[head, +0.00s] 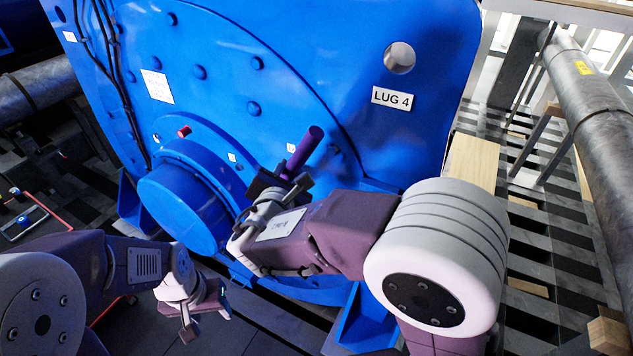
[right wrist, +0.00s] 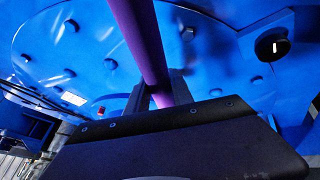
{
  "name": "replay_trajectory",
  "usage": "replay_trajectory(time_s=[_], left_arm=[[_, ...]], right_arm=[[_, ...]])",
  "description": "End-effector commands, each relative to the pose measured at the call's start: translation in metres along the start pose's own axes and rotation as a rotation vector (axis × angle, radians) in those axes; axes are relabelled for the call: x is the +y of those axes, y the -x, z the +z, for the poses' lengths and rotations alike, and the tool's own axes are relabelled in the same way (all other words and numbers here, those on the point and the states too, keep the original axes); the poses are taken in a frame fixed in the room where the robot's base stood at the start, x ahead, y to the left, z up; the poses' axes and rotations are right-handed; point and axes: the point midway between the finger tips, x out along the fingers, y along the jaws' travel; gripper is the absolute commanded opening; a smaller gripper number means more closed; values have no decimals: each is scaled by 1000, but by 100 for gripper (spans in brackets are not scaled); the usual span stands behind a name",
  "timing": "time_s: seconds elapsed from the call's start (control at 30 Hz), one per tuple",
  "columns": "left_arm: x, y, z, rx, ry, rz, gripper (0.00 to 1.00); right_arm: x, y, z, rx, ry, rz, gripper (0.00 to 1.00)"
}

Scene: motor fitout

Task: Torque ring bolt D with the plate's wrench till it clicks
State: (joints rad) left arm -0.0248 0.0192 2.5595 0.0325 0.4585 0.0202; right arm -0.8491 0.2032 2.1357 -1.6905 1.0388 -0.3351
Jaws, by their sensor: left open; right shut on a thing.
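My right gripper (head: 279,186) is shut on a purple bar, which looks like the wrench (head: 303,151), in front of the blue motor face. The wrench's upper end sticks up past the fingers. In the right wrist view the purple bar (right wrist: 140,38) runs down between the dark fingers (right wrist: 162,92); its working end is hidden. A small white tag (head: 291,148) sits beside the wrench and another tag (head: 232,157) is nearer the hub; their letters are too small to read. I cannot tell which bolt is D. My left gripper (head: 192,322) is open, low in front of the motor.
The blue motor face (head: 330,60) fills the middle, with several bolts and a protruding round hub (head: 185,205). A red-tipped part (head: 184,131) sits above the hub. A "LUG 4" label (head: 395,98) is below a hole. Grey pipes stand at both sides.

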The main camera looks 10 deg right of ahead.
Motion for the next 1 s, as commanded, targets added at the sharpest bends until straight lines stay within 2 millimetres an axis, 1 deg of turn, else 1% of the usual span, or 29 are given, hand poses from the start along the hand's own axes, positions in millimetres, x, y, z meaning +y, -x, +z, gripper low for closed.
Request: replay_trajectory(time_s=[0.03, 0.1, 0.4, 0.53, 0.63, 1.0], left_arm=[[0, 6, 0, -1, 0, 0, 53], [0, 7, 0, -1, 0, 0, 53], [0, 5, 0, -1, 0, 0, 53], [0, 5, 0, -1, 0, 0, 53], [0, 0, 0, -1, 0, 0, 53], [0, -14, 2, -1, 0, 0, 53]], right_arm=[[8, 5, 6, 4, 2, 15, 0], [12, 7, 6, 8, 7, 25, 0], [13, 7, 5, 9, 7, 26, 0], [13, 9, 10, 12, 5, 25, 0], [9, -2, 12, 11, 5, 22, 0], [0, -44, 31, 10, 6, 23, 0]])
